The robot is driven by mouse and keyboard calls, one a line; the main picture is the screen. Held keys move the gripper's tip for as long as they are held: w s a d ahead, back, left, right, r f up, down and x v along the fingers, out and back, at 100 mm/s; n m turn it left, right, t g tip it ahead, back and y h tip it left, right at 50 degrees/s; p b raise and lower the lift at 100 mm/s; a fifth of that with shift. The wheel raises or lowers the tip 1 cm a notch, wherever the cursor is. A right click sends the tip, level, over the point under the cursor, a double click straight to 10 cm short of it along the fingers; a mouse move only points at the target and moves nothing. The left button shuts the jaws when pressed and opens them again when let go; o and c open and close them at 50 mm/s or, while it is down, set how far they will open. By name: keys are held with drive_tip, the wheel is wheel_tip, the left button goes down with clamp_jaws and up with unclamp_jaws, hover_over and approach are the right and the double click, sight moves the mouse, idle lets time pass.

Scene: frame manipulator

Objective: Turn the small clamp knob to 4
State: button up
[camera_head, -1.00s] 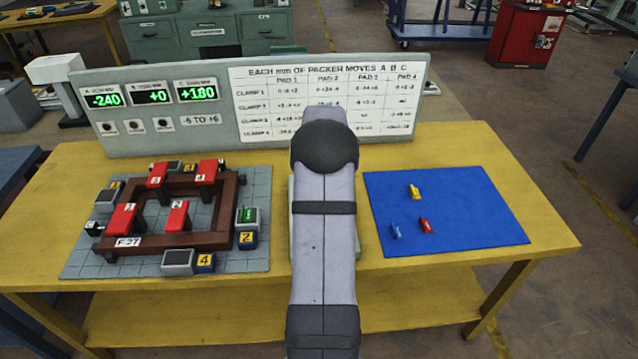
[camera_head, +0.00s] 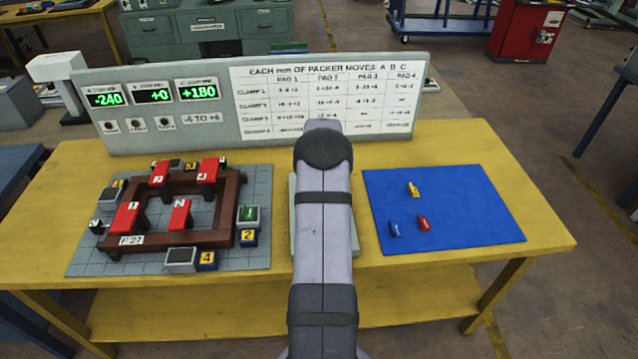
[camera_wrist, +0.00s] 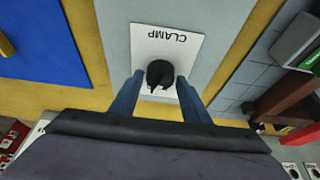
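The small clamp knob (camera_wrist: 159,73) is black and stands on a white card (camera_wrist: 142,45) marked CLAMP in the wrist view. The card's print appears upside down there. My gripper (camera_wrist: 160,77) has its two blue-grey fingers on either side of the knob, spread apart. I cannot tell whether they touch it. The numbers around the knob are not visible. In the head view my arm hides the knob and gripper; only edges of the grey plate (camera_head: 294,220) under it show.
A brown frame (camera_head: 190,240) with red clamps sits on a grey grid plate (camera_head: 85,262) at left. A blue mat (camera_head: 460,215) with three small coloured pieces lies at right. Behind stands a panel (camera_head: 215,135) with green readouts -240, +0, +180 and a table of values.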

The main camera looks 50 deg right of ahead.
drive_tip(key=c, duration=0.6)
drive_tip(key=shift+c, duration=0.2)
drive_tip(key=shift+m+b, duration=0.3)
drive_tip(key=shift+m, duration=0.1)
drive_tip(key=shift+w+a+f+m+g+h+b, duration=0.15)
drive_tip(key=shift+m+g+h+b, duration=0.25)
drive_tip(key=shift+m+b, duration=0.55)
drive_tip(key=m+g+b, duration=0.1)
drive_tip(key=m+b, duration=0.1)
drive_tip(key=shift+f+m+b, duration=0.15)
drive_tip(key=shift+m+b, duration=0.1)
drive_tip(key=shift+b, duration=0.15)
drive_tip(key=shift+w+r+m+g+b, duration=0.15)
drive_tip(key=shift+m+g+b, duration=0.2)
drive_tip(key=shift+m+b, duration=0.5)
drive_tip(key=shift+r+m+g+b, duration=0.1)
drive_tip(key=shift+m+g+b, duration=0.35)
drive_tip(key=shift+m, duration=0.6)
